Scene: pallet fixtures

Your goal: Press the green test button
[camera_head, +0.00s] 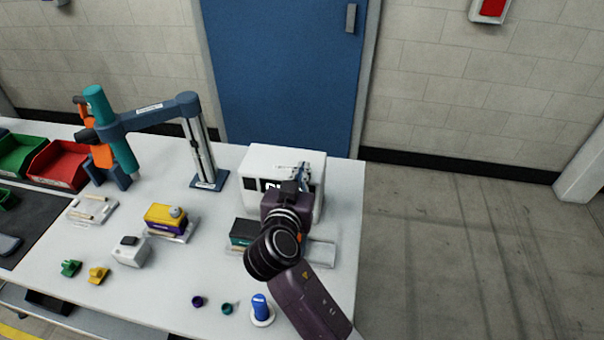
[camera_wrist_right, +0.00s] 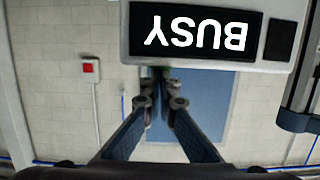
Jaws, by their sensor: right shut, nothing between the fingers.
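The white test box (camera_head: 262,160) stands at the back right of the bench. In the wrist view its white face (camera_wrist_right: 220,64) fills the top, with a black display (camera_wrist_right: 195,32) reading BUSY upside down. My right gripper (camera_head: 302,170) reaches over the box from the front and hides part of its face. In the wrist view the right gripper (camera_wrist_right: 162,88) is shut and empty, its fingertips at the edge of the box. The green button is not clearly visible; the fingertips cover that spot. I cannot tell whether they touch it. My left gripper is not in view.
A blue post stand (camera_head: 197,150) with a teal and orange tool is left of the box. A yellow and purple block (camera_head: 165,218), a grey box (camera_head: 129,252) and small coloured parts lie on the bench. A blue-topped knob (camera_head: 261,308) is near the front edge.

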